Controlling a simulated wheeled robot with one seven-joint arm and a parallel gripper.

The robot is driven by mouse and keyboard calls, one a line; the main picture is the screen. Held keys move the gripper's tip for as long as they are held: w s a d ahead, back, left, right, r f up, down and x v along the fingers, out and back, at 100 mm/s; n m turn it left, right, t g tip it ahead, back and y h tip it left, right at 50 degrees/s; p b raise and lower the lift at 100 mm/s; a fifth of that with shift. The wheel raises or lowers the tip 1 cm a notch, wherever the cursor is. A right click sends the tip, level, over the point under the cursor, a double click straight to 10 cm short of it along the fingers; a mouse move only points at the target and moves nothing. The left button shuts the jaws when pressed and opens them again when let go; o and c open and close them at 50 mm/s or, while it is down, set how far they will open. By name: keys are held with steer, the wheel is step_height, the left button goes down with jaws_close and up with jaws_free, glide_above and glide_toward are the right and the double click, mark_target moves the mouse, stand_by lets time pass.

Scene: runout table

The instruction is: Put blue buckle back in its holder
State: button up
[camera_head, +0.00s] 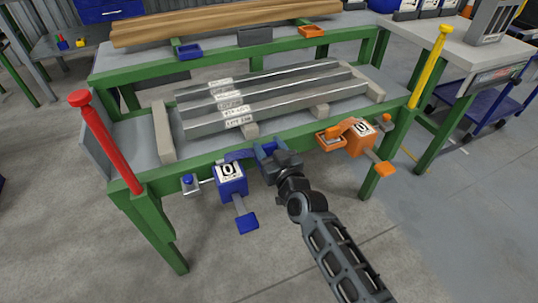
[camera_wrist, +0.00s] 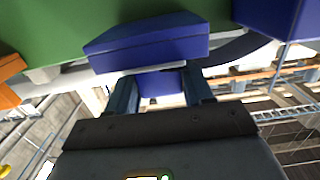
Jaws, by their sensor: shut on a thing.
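The blue buckle (camera_wrist: 160,84) is a small blue block between the two fingers of my gripper (camera_wrist: 162,92) in the wrist view. My gripper is shut on it. In the head view my gripper (camera_head: 270,152) is at the front green rail, right of the blue strap unit (camera_head: 230,178), and hides most of the buckle. A dark blue strap (camera_wrist: 238,52) runs from the unit toward the buckle. A blue block on the green rail, which looks like the holder (camera_wrist: 148,42), is just beyond the buckle. I cannot tell whether buckle and holder touch.
An orange strap unit (camera_head: 360,140) hangs further right on the green table frame (camera_head: 300,130). Grey metal bars (camera_head: 265,95) lie on the table. A red post (camera_head: 105,140) and a yellow post (camera_head: 430,65) stand at the ends. The floor in front is clear.

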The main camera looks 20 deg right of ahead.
steer(key=shift+f, duration=0.45)
steer(key=shift+f, duration=0.1)
steer(key=shift+f+b, duration=0.15)
steer(key=shift+b, duration=0.2)
steer(key=o, duration=1.1)
steer(key=shift+o, duration=0.2)
steer(key=shift+r+p, duration=0.25)
steer(key=shift+p, duration=0.05)
steer(key=s+p, duration=0.1)
steer(key=s, duration=1.1)
steer(key=shift+r, duration=0.25)
